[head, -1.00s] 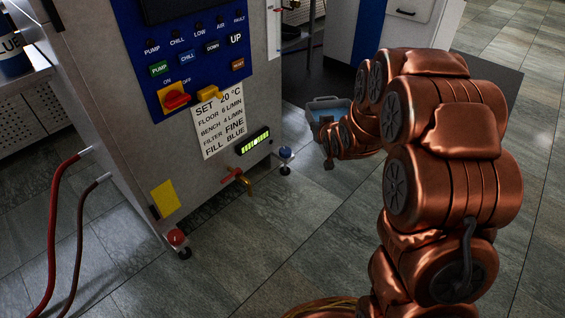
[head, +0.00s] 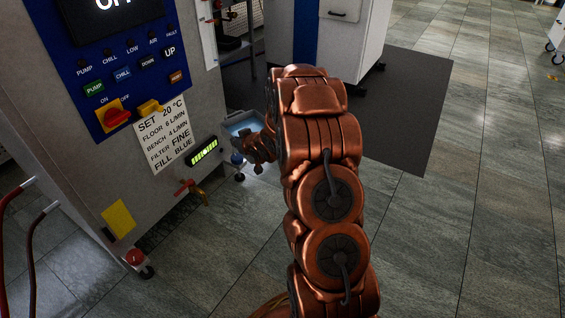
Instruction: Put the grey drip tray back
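A grey tray (head: 231,117) with a pale blue inside is in the head view, just right of the machine's lower right corner. It looks like the drip tray. My copper arm covers its right side. The end of my arm with my gripper (head: 258,152) is at the tray's near right edge in the picture. The fingers are too small and too hidden to make out. I cannot tell whether they touch or hold the tray, or whether the tray rests on the floor.
The grey machine (head: 100,170) with a blue control panel stands at the left. A dark mat (head: 405,110) and a white cabinet (head: 375,40) lie behind my arm.

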